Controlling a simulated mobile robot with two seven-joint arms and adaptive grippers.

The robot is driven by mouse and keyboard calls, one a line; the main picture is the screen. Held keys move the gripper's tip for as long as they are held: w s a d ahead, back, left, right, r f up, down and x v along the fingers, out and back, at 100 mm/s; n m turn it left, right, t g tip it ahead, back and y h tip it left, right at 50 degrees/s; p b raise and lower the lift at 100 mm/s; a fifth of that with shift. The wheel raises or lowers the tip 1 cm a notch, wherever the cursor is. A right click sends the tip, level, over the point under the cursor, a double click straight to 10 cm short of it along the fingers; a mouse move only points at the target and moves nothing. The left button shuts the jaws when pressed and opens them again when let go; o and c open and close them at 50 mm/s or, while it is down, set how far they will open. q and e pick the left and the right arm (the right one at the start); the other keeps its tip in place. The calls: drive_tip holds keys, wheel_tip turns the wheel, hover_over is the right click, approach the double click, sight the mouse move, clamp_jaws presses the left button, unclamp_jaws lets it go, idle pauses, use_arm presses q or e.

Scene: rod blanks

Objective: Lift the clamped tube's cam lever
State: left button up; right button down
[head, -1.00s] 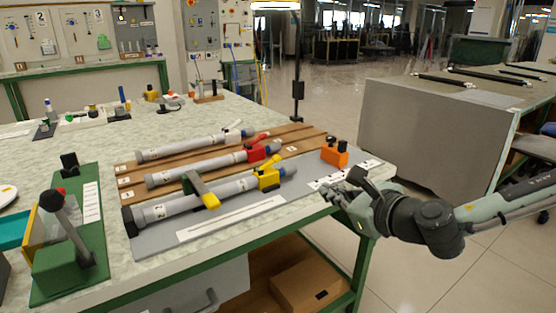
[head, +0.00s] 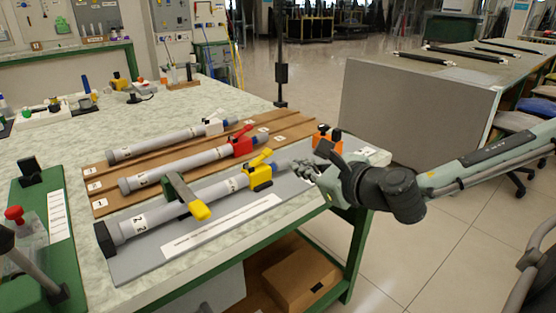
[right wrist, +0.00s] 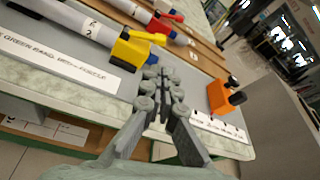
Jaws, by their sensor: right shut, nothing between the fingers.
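The front grey tube marked 2 (head: 150,216) lies on a grey plate (head: 128,266), with a green bar with a yellow end (head: 200,212) across it. A yellow collar (head: 258,179) sits near its right end, with a yellow cam lever (head: 262,157) on top. In the right wrist view the collar (right wrist: 128,52) and its lever (right wrist: 148,37) show just beyond the fingers, to the left. My right gripper (head: 300,169) is shut and empty, close to the tube's right end and apart from the lever.
An orange block (head: 325,137) with black knobs stands behind my right gripper. A green fixture (head: 62,270) stands at the left. The table's front edge runs below my gripper.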

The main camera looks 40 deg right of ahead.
sight(259, 159)
drive_tip(key=p+x, duration=0.1)
drive_tip(key=x, duration=0.7)
drive_tip(key=shift+w, duration=0.15)
drive_tip(key=shift+w+f, duration=0.15)
drive_tip(key=shift+w, duration=0.3)
use_arm(q)
drive_tip(key=x, duration=0.2)
drive_tip(key=shift+s+d+f, duration=0.1)
drive_tip(key=shift+s+f, duration=0.05)
drive_tip(key=shift+f, duration=0.35)
use_arm(e)
drive_tip(key=shift+w, duration=0.1)
use_arm(q)
drive_tip(key=shift+s, duration=0.15)
use_arm(e)
drive_tip(key=shift+d, duration=0.15)
